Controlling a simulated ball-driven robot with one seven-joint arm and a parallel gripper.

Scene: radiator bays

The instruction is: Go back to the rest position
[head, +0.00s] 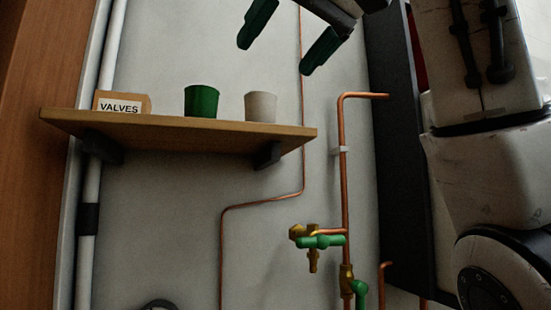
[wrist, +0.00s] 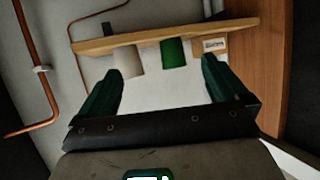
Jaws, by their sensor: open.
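My gripper (head: 290,40) is open and empty, with its two green fingers apart, at the top of the head view. It is above and in front of the wooden shelf (head: 190,131), not touching it. In the wrist view, the open fingers of my gripper (wrist: 160,85) frame the shelf (wrist: 165,35) and its cups, which appear upside down. A green cup (head: 201,101) and a white cup (head: 260,106) stand upright on the shelf; the green cup (wrist: 173,52) and white cup (wrist: 128,60) also show in the wrist view.
A small box labelled VALVES (head: 121,102) sits at the shelf's left. Copper pipes (head: 344,180) with a green-handled valve (head: 320,241) run along the wall at the right. A dark panel (head: 398,150) stands further right. A wooden upright (head: 35,160) bounds the left.

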